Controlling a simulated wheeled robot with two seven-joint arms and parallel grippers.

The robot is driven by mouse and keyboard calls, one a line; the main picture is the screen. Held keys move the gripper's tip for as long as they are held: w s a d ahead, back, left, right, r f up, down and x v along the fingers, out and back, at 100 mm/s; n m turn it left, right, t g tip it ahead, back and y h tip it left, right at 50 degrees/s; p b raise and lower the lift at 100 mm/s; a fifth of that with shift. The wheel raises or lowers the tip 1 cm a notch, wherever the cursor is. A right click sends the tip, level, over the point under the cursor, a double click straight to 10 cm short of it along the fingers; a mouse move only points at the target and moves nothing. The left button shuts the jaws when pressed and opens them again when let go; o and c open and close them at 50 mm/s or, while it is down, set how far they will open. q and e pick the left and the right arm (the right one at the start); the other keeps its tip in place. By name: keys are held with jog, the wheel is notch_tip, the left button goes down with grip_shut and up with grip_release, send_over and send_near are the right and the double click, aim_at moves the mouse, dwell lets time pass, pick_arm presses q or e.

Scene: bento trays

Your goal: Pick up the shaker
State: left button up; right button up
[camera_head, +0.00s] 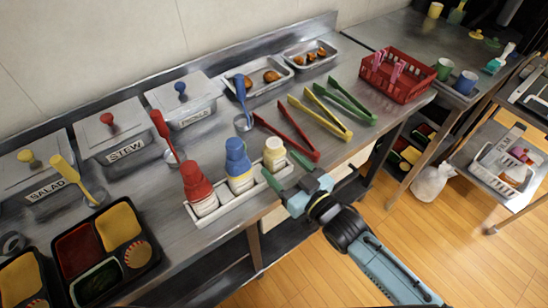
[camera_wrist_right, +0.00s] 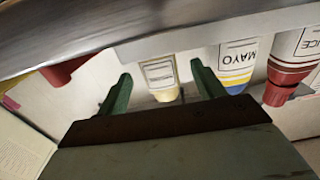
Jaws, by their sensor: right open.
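The shaker (camera_head: 274,153), a small cream container with a pale yellow top, stands upright at the right end of a white caddy (camera_head: 233,197). In the right wrist view, the shaker (camera_wrist_right: 161,78) appears upside down with a label on its front. My right gripper (camera_head: 286,170) is open beside the shaker at the counter's front edge. In the wrist view its two green fingers (camera_wrist_right: 160,72) appear on either side of the shaker, with gaps; contact is not visible. My left gripper is not in view.
A blue-topped mayo bottle (camera_head: 238,165) and a red sauce bottle (camera_head: 198,187) share the caddy. Red tongs (camera_head: 290,138), yellow tongs (camera_head: 320,119) and green tongs (camera_head: 345,103) lie behind and right. A black bento tray (camera_head: 148,270) sits at the lower left.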

aim_at(269, 151)
jog(key=shift+w+a, duration=0.4)
jog(key=shift+w, duration=0.1)
jog(key=x, duration=0.5)
jog(key=shift+r+b, duration=0.25)
jog(key=shift+b, duration=0.05)
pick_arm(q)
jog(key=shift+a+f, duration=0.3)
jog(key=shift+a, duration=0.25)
pick_arm(e)
jog(key=shift+d, duration=0.1)
jog(key=shift+c, duration=0.5)
jog(key=c, duration=1)
